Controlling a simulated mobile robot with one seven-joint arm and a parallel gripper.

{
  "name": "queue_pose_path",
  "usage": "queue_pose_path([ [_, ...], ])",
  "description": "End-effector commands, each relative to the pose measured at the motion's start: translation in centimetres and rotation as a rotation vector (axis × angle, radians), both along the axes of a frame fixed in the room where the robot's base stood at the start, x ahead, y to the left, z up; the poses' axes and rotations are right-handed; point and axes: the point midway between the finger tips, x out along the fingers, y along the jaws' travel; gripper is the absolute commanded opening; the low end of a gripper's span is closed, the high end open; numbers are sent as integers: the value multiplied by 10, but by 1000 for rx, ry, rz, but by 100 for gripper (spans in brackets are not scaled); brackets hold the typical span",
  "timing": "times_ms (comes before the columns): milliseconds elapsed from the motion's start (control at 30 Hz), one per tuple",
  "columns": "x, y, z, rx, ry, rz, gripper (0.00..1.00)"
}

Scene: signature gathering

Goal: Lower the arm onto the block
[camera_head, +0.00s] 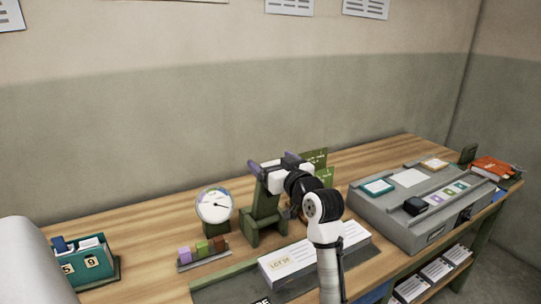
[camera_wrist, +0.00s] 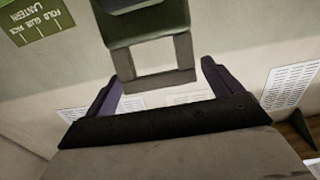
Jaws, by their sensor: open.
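A green press-like stand (camera_head: 262,212) stands at the middle of the bench, with its arm raised nearly upright above a low green base. The block is probably in that base, but I cannot make it out clearly. My gripper (camera_head: 271,164) is at the top of the raised arm, its purple fingers spread. In the wrist view, a grey U-shaped handle (camera_wrist: 155,78) on a green piece (camera_wrist: 152,22) shows between the open fingers. The fingers look apart from the handle on both sides. Whether they touch it at depth is unclear.
A white dial (camera_head: 214,206) and colored blocks on a small rack (camera_head: 203,256) stand left of the stand. A LOT pad (camera_head: 290,265) lies in front. A grey console (camera_head: 400,224) is at right. Green cards (camera_head: 318,160) stand behind my gripper.

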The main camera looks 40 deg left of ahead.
Motion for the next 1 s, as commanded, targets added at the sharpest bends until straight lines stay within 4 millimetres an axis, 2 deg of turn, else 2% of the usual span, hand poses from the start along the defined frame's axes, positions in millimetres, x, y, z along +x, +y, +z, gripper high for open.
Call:
queue_pose_path([
  [200,6,14,0,-1,-1,0,91],
  [467,6,15,0,0,-1,0,91],
  [900,6,15,0,0,-1,0,35],
  [967,6,15,0,0,-1,0,28],
  [1000,6,15,-1,0,0,0,28],
])
